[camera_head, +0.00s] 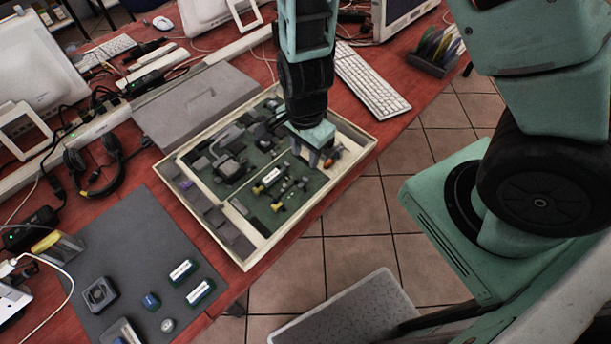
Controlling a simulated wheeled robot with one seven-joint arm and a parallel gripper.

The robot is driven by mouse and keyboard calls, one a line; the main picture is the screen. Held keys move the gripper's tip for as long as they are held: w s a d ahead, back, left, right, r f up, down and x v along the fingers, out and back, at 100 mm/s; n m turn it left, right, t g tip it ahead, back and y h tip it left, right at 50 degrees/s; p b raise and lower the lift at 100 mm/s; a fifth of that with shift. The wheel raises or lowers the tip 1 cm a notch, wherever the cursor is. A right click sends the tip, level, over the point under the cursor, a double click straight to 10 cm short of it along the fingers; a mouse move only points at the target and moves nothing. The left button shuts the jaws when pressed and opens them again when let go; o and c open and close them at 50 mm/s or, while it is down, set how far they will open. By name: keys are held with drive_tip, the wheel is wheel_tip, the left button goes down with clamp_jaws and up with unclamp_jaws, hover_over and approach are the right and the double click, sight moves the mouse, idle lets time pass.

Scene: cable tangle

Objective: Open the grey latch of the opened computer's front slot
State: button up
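The opened computer (257,241) lies flat on the red table, a shallow beige case with a green board and dark parts inside. My gripper (305,154) points down over the right half of the case, low above the board. Its two small fingertips look apart, with nothing visible between them. An orange-tipped part (333,156) lies just right of the fingers. Small gold and white parts (268,180) sit on the board to the lower left. I cannot make out the grey latch; it is too small or hidden by my gripper.
A grey cover panel (190,105) lies behind the case. A dark mat (115,240) with small modules is at front left, headphones (95,172) beyond it. A white keyboard (370,82) lies behind right.

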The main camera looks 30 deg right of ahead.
sight(305, 178)
wheel_tip(305, 178, down, 9)
drive_tip(key=shift+f, duration=0.1)
idle(0.3)
clamp_jaws()
